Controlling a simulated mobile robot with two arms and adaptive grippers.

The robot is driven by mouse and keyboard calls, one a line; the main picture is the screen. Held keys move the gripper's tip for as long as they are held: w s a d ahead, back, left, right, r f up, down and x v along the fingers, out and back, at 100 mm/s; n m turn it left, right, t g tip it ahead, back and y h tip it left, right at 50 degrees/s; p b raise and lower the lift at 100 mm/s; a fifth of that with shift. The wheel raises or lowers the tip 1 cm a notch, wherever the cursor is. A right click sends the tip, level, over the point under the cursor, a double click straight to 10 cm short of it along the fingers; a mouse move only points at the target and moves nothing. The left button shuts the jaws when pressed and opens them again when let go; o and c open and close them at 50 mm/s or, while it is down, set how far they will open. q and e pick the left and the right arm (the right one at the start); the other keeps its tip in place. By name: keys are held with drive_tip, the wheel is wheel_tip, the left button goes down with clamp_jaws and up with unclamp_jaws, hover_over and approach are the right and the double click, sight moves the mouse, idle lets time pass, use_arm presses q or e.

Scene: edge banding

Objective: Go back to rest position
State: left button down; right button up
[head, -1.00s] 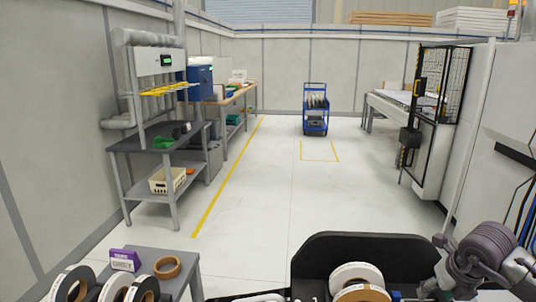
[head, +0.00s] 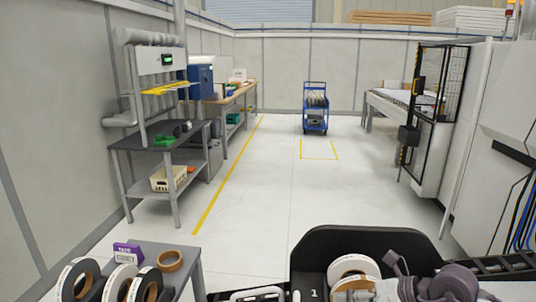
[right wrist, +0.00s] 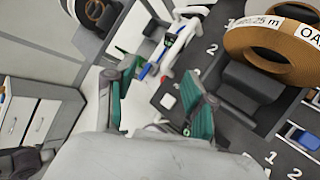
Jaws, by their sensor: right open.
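My right gripper (right wrist: 162,72) is open and empty in the right wrist view, with its two teal-padded fingers apart. It is over the dark numbered tray (right wrist: 228,75) on my body. A brown edge-banding roll (right wrist: 268,55) with a white label stands in the tray, to the right of the fingers and apart from them. In the head view my right arm (head: 440,284) is low at the right, over the tray (head: 366,240). It partly hides the tray and the rolls (head: 353,266) in it. I cannot make out my left gripper in either view.
A grey table (head: 185,252) at lower left holds several rolls and a purple box (head: 127,253). A shelf bench (head: 145,140) stands at left, a blue cart (head: 315,108) ahead and a fenced machine (head: 432,120) at right. The middle floor is clear.

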drive_tip(key=s+a+r+m+t+y, duration=0.3)
drive_tip(key=a+r+m+t+y, duration=0.5)
drive_tip(key=r+m, duration=0.25)
drive_tip(key=d+f+m+t+h, duration=0.5)
drive_tip(key=d+m+h, duration=0.5)
drive_tip(key=m+h, duration=0.55)
drive_tip(key=s+d+f+m+g+h, duration=0.35)
drive_tip(key=s+f+m+g, duration=0.2)
drive_tip(key=f, duration=0.45)
drive_tip(key=s+a+f+m+g+y, duration=0.1)
drive_tip(key=s+a+f+m+g, duration=0.1)
drive_tip(key=s+f+g, duration=0.45)
drive_tip(key=s+a+f+m+g+y, duration=0.1)
drive_tip(key=s+f+g+y, duration=0.15)
drive_tip(key=s+f, duration=0.7)
drive_tip(key=s+f+g+b, duration=0.1)
drive_tip(key=s+f+b, duration=0.1)
drive_tip(key=f, duration=1.2)
drive_tip(key=s+f+g+b, duration=0.1)
drive_tip(key=s+f+b, duration=0.1)
drive_tip(key=f, duration=1.2)
drive_tip(key=s+d+f+g+h+b, duration=0.1)
drive_tip(key=s+d+f+b, duration=0.2)
drive_tip(key=s+f, duration=1.3)
wheel_tip(320, 180, down, 2)
drive_tip(key=shift+s+f, duration=0.25)
